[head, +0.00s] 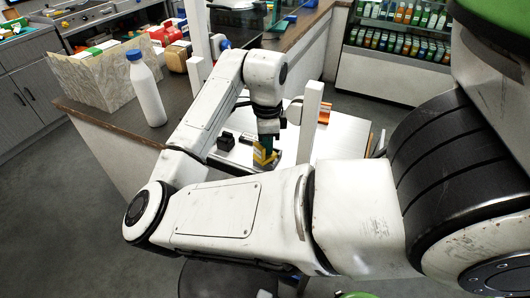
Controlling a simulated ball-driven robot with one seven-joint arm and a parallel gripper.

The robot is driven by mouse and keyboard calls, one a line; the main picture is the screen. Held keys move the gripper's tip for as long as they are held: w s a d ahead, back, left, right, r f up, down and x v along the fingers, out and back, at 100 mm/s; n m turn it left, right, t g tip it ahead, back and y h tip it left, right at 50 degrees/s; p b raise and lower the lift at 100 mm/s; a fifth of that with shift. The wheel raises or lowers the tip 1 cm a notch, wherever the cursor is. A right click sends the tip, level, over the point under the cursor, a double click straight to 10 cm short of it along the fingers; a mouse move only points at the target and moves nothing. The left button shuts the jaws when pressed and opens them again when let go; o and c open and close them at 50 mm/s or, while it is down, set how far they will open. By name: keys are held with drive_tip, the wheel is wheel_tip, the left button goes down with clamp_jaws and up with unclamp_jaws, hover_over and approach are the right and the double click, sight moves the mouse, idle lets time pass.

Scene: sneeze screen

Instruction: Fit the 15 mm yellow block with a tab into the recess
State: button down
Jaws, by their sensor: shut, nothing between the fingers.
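My gripper (267,147) points down over the white work surface (333,143) behind my forearm. It is small in the head view; its fingers look shut with nothing held. A small yellow piece (262,158) shows right at the fingertips, probably the yellow block. I cannot tell whether it touches the fingers, or make out its tab. The recess cannot be made out; my arm hides the near part of the work surface.
Small black fixtures (226,141) stand left of the gripper. A white post (311,122) rises close on its right, with an orange item (295,112) behind. A white bottle with a blue cap (146,90) and a box of goods (98,75) stand on the left counter.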

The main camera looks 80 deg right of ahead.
drive_tip(key=shift+s+d+f, duration=0.3)
drive_tip(key=shift+d+f, duration=0.25)
drive_tip(key=shift+f, duration=0.35)
idle(0.7)
idle(0.6)
drive_tip(key=shift+w+r+p, duration=0.2)
drive_tip(key=shift+r+p, duration=0.9)
drive_tip(key=shift+r, duration=0.05)
drive_tip(key=shift+r+p, duration=1.3)
drive_tip(key=shift+r, duration=0.4)
